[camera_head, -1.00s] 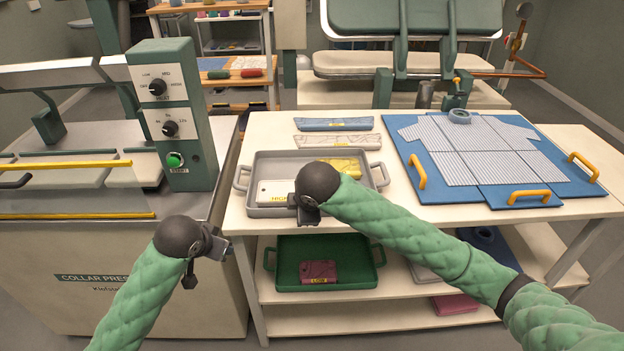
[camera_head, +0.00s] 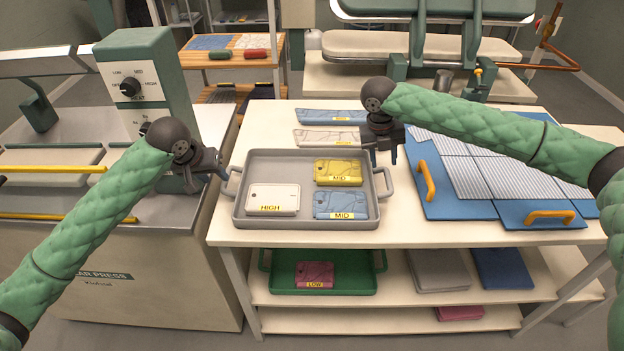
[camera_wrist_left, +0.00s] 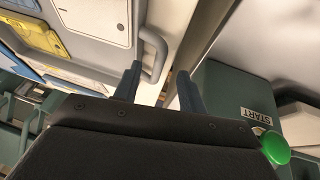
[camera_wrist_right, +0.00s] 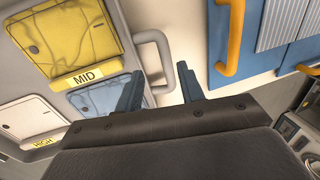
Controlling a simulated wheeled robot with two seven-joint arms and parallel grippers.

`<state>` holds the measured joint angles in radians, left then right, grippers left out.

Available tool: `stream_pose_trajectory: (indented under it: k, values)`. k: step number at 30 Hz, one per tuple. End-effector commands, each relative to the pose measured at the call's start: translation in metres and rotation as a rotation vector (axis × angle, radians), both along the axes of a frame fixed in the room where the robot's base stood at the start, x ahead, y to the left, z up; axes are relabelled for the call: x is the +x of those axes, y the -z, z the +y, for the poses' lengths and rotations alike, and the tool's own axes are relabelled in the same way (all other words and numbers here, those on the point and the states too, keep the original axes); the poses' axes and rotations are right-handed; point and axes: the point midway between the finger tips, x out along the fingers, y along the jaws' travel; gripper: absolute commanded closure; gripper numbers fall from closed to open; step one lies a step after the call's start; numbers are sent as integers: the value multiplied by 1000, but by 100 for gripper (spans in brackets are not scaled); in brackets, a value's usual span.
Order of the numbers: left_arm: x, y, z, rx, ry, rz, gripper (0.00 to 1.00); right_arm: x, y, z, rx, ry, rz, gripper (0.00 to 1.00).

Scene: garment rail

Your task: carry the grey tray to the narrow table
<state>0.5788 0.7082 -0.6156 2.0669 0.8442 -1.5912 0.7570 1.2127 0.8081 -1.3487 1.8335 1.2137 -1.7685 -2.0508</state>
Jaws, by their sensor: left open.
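The grey tray (camera_head: 306,222) lies flat on the white table, holding a white piece marked HIGH (camera_head: 273,198) and yellow (camera_head: 338,171) and blue (camera_head: 335,204) pieces marked MID. My left gripper (camera_head: 212,170) is open and empty by the tray's left handle (camera_head: 229,183); in the left wrist view that handle (camera_wrist_left: 154,52) shows just beyond the fingertips. My right gripper (camera_head: 384,157) is open, above the right handle (camera_head: 385,182); in the right wrist view the handle (camera_wrist_right: 157,45) lies ahead of the fingers. I cannot tell for certain which table is the narrow one.
A wooden-topped table (camera_head: 270,52) stands behind. The collar press (camera_head: 150,85) stands close on the left. A green tray (camera_head: 345,275) is on the shelf below.

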Motion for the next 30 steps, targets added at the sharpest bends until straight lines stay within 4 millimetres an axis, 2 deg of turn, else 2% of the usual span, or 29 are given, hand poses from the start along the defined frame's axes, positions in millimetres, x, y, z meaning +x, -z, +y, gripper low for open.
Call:
stream_pose_trajectory:
  k: [3, 14, 20, 30]
  values:
    - [1, -1, 2, -4, -11, 8, 59, 1, -2, -6, -3, -25, 18, 62]
    - [2, 1, 2, -4, -12, 9, 59, 1, 1, -6, -3, -28, 19, 62]
    - [9, 18, -2, -5, -12, 11, 59, 0, 20, -10, -3, -26, 21, 62]
    - [25, 58, -11, -4, -11, 10, 59, -1, 62, -19, -3, -25, 20, 62]
